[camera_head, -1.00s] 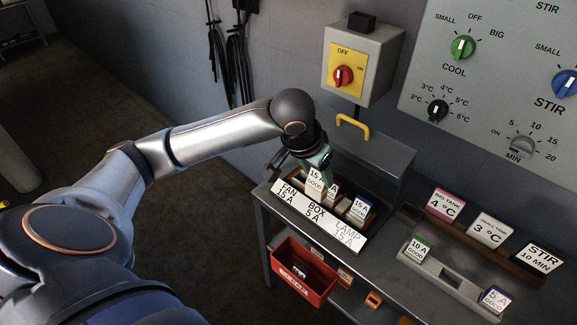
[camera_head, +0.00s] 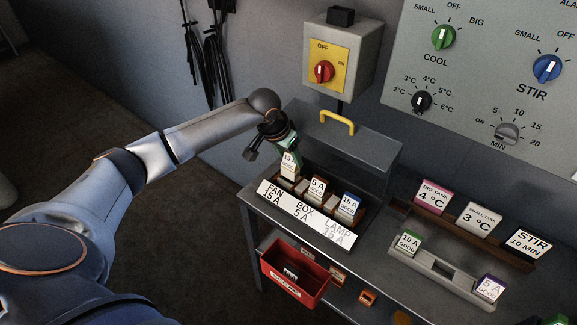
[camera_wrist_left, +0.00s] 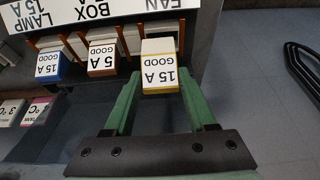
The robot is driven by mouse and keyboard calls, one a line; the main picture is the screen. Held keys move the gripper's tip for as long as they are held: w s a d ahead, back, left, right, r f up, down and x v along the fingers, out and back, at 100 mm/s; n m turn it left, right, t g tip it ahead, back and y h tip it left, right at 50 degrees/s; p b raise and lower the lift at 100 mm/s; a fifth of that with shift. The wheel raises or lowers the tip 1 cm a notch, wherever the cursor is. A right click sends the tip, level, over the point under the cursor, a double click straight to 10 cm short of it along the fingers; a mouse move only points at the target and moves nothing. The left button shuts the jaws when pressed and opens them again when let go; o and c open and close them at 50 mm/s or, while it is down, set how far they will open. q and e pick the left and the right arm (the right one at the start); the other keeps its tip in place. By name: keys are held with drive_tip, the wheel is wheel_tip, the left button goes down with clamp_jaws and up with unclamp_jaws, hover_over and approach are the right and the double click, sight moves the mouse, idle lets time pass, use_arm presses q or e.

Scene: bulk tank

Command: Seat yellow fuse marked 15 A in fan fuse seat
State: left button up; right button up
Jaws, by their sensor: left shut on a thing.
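The yellow-edged fuse marked 15 A (camera_head: 289,164) is upright, held in my left gripper (camera_head: 287,152) at the fan end of the fuse rack. In the left wrist view the fuse (camera_wrist_left: 159,70) sits between the green fingertips (camera_wrist_left: 158,84), its 15 A GOOD face showing. The fan seat is mostly hidden behind the fuse, above the FAN 15 A label (camera_head: 273,192). I cannot tell whether the fuse touches the seat. A 5 A fuse (camera_head: 317,188) stands in the box place and a blue 15 A fuse (camera_head: 349,205) in the lamp place. My right gripper is not in view.
A grey box with a yellow handle (camera_head: 338,122) stands close behind the rack. A red bin (camera_head: 296,276) hangs below the front edge. A tray with spare fuses (camera_head: 440,268) and a card rack (camera_head: 465,235) are to the right.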

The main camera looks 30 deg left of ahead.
sight(287, 161)
use_arm(q)
drive_tip(key=shift+w+a+f, duration=0.2)
drive_tip(key=shift+w+f, duration=0.05)
drive_tip(key=shift+f, duration=0.15)
drive_tip(key=shift+w+a+f, duration=0.1)
drive_tip(key=shift+f, duration=1.6)
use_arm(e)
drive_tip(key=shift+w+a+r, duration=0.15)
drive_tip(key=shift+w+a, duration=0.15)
use_arm(q)
drive_tip(key=o, duration=1.4)
drive_tip(key=shift+f, duration=0.15)
drive_tip(key=shift+c, duration=0.2)
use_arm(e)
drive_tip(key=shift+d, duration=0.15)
use_arm(q)
drive_tip(key=shift+r, duration=0.3)
drive_tip(key=p+v, duration=0.1)
drive_tip(key=v, duration=1)
drive_tip(key=shift+r, duration=0.4)
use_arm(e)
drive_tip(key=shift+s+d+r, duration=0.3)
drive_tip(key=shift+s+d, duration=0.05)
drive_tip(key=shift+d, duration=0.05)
